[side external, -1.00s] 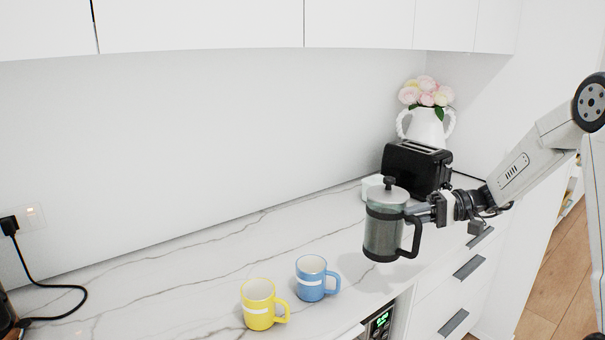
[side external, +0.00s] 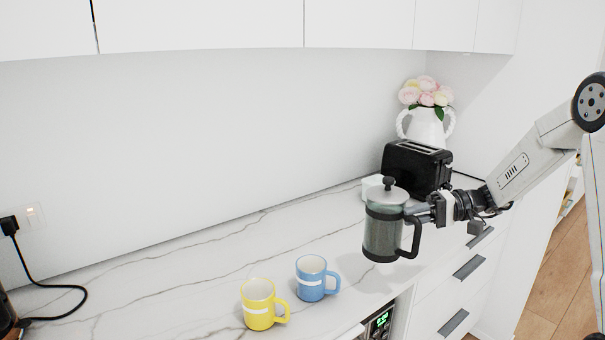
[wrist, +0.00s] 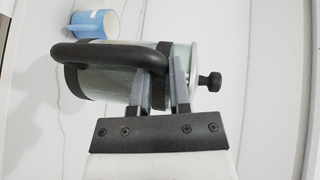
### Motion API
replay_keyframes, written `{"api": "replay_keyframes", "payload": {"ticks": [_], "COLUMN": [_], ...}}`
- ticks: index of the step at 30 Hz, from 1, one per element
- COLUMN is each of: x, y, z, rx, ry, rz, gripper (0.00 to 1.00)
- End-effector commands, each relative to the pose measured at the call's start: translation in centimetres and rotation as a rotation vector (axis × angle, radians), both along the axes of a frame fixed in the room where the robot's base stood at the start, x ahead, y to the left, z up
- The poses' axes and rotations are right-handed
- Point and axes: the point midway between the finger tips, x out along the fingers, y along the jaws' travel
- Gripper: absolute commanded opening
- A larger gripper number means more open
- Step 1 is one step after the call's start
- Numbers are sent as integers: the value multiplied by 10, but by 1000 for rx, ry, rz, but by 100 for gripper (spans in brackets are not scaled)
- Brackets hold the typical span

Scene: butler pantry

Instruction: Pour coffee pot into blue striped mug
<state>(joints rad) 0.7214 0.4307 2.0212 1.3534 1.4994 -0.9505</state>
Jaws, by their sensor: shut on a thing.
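The coffee pot (side external: 385,232) is a glass press with black bands, a black handle and a black lid knob. My gripper (side external: 425,212) is shut on it and holds it upright above the counter. The pot's contents cannot be made out.
A yellow mug (side external: 258,304) with a white stripe stands close to the left of the blue mug. A black toaster (side external: 416,168) and a white flower vase (side external: 425,128) stand behind the pot.

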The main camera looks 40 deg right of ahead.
Motion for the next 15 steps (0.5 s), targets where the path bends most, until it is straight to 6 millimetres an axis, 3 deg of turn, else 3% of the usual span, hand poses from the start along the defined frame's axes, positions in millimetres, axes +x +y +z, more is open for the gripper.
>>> {"api": "replay_keyframes", "payload": {"ticks": [8, 15], "x": [9, 22], "y": [23, 62], "z": [-3, -13], "rx": [5, 5], "ry": [54, 163], "rz": [13, 29], "gripper": [0, 0]}}
